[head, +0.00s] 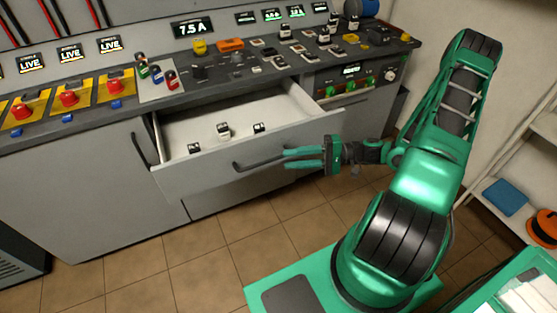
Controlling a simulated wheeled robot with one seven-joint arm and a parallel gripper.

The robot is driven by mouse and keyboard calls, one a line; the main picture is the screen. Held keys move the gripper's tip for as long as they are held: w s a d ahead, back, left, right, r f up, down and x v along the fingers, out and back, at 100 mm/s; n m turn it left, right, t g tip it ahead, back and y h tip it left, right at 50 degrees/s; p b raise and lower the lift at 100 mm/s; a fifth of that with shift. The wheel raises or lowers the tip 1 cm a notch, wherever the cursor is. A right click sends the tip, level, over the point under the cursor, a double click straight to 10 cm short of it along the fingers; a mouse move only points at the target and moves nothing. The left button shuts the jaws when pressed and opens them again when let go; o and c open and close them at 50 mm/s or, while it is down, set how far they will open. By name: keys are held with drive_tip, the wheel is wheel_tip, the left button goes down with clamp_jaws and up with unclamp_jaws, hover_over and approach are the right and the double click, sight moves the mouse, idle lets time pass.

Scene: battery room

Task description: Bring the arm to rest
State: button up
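My gripper (288,158) is at the end of my green arm (420,180), in front of the open drawer (215,180). Its two green fingers point left, with a narrow gap between them. They are close to the right part of the drawer's dark handle (255,162). I cannot tell whether they touch it. I see nothing else held.
The drawer stands out from the bench and holds several small black-and-white items (223,130). The bench top (270,65) carries switches and small parts. At right are a shelf (490,190) with a blue box (505,197) and an orange reel (543,227). Tiled floor (210,255) is clear at lower left.

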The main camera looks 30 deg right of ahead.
drive_tip(key=shift+s+d, duration=0.25)
drive_tip(key=shift+d, duration=0.4)
drive_tip(key=s+d+r+g+h, duration=0.3)
drive_tip(key=s+r+h, duration=0.4)
drive_tip(key=s+r, duration=0.4)
drive_tip(key=s+d+r+g+h, duration=0.3)
drive_tip(key=s+d+r+h, duration=0.1)
drive_tip(key=s+r+h, duration=0.4)
drive_tip(key=shift+s+d+r+h, duration=0.2)
drive_tip(key=shift+s+r+h, duration=0.1)
drive_tip(key=shift+s+r, duration=1.35)
